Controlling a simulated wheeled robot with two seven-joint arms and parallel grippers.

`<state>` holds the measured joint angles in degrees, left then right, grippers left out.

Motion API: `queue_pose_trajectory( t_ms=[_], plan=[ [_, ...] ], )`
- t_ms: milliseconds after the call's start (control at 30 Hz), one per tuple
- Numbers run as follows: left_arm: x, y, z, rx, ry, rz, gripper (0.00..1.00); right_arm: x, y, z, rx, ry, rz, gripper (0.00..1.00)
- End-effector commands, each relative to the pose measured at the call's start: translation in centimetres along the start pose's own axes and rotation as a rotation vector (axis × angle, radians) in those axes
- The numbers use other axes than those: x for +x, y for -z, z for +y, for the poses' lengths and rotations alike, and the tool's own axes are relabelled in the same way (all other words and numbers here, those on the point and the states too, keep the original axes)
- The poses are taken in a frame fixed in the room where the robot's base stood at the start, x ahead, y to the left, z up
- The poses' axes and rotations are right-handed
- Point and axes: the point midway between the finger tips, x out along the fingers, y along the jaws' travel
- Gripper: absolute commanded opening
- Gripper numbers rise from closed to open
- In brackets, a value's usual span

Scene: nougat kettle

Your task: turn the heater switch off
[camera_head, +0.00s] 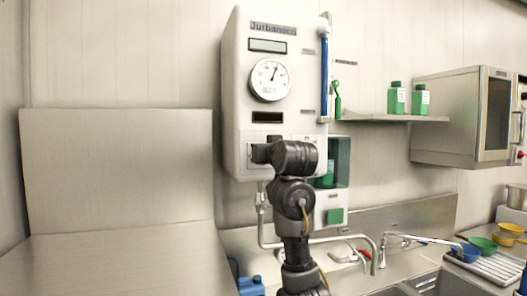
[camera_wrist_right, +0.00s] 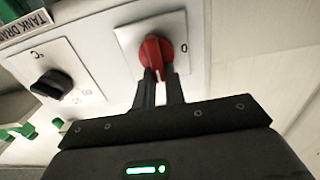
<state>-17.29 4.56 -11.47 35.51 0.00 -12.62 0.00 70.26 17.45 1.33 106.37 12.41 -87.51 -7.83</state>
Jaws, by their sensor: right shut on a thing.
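The heater switch is a red rotary knob (camera_wrist_right: 154,53) on a pale square plate in the right wrist view, with a "0" mark on the plate beside it. My right gripper (camera_wrist_right: 158,78) is shut on this knob, one finger on each side. In the head view my right gripper (camera_head: 258,153) is at the lower front of the white heater unit (camera_head: 238,90), and it and my arm hide the knob. The unit has a round dial gauge (camera_head: 270,80). My left gripper is in no view.
A black knob (camera_wrist_right: 52,84) marked °C sits beside the switch plate. In the head view, a green-lidded container stands right of the unit, and a shelf (camera_head: 375,118) holds two green-and-white bottles. A curved tap (camera_head: 340,238) and sink are below.

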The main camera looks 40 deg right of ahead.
Motion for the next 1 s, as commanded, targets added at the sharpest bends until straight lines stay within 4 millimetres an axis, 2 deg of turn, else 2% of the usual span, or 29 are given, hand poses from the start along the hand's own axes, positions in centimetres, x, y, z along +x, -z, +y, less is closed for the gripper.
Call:
queue_pose_trajectory(
  t_ms=[267,467,1000],
  plan=[
    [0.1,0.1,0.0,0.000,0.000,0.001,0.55,0.0,0.0,-0.2,-0.021,0.002,0.000,0.00],
    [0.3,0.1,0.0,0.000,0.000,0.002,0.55,0.1,0.0,-0.4,-0.112,0.003,0.001,0.00],
    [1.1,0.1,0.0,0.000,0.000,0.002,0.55,0.1,-0.3,-1.3,-0.597,0.003,0.003,0.00]
  ],
)
